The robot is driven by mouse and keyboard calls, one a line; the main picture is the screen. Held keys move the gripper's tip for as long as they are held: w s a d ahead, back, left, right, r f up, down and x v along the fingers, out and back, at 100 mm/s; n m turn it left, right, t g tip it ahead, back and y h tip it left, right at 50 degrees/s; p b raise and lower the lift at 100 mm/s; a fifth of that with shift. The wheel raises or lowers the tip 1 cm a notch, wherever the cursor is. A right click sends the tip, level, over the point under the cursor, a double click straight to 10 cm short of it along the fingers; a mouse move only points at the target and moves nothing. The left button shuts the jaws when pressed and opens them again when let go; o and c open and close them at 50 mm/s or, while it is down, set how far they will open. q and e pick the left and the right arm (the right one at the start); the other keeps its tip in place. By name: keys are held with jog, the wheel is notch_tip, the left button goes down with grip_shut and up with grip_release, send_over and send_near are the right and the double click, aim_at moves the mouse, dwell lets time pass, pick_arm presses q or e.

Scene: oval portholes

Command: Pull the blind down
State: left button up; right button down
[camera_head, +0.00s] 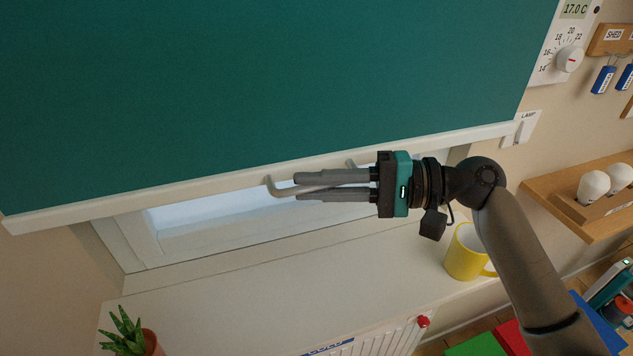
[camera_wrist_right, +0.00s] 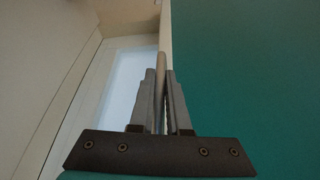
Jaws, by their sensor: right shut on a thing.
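The dark green blind (camera_head: 250,85) hangs over most of the window, with a pale bar (camera_head: 140,200) along its lower edge. A pale handle (camera_head: 271,186) stands out from that bar. My right gripper (camera_head: 298,187) comes in from the right and is shut on the handle, one finger above it and one below. In the right wrist view the fingers (camera_wrist_right: 161,85) close on the thin handle (camera_wrist_right: 162,50), with the blind (camera_wrist_right: 245,75) to the right. A strip of bright window (camera_head: 215,218) shows below the bar. My left gripper is not in view.
The sill (camera_head: 260,275) below is mostly clear. A yellow mug (camera_head: 466,254) stands on it at the right, near my right arm. A potted plant (camera_head: 130,333) is at the lower left. A thermostat (camera_head: 568,45) and a lamp switch (camera_head: 521,128) are on the right wall.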

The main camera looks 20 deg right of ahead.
notch_tip(320, 180, down, 19)
jog(key=b, duration=1.1)
jog(key=shift+f, duration=0.1)
jog(key=shift+s+f, duration=0.1)
jog(key=shift+f, duration=0.05)
jog(key=c, duration=1.3)
grip_release()
jog(key=o, duration=0.4)
jog(key=shift+r, duration=0.2)
notch_tip(320, 180, up, 20)
jog(key=p, duration=0.3)
